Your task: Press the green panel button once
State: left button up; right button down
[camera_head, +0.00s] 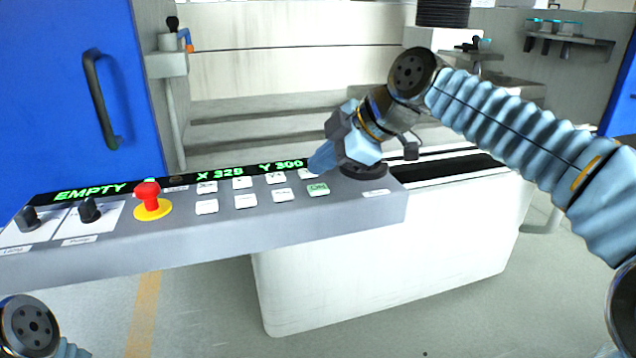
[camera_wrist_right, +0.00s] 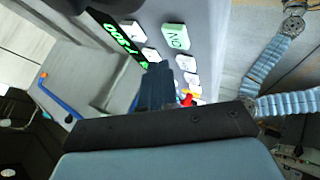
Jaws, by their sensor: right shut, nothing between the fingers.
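The green button (camera_head: 318,189) sits at the right end of the lower button row on the grey control panel (camera_head: 330,220). It also shows in the right wrist view (camera_wrist_right: 176,37), ahead of the fingers and to their right. My right gripper (camera_head: 318,161) points down and left over the panel, its tips just behind the green button and near a white button. Its fingers are shut and empty, and show dark in the right wrist view (camera_wrist_right: 157,76). Contact with the panel cannot be told. My left gripper is out of view.
A red stop knob (camera_head: 147,195) on a yellow base and two black dials stand left on the panel. Several white buttons (camera_head: 245,201) lie left of the green one. A green-lettered display (camera_head: 235,171) runs behind them. A blue door (camera_head: 60,110) stands behind left.

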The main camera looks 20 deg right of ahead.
aim_at(322, 189)
notch_tip(322, 189, up, 4)
jog(key=p, duration=0.3)
jog(key=shift+r, duration=0.1)
dwell(0.4)
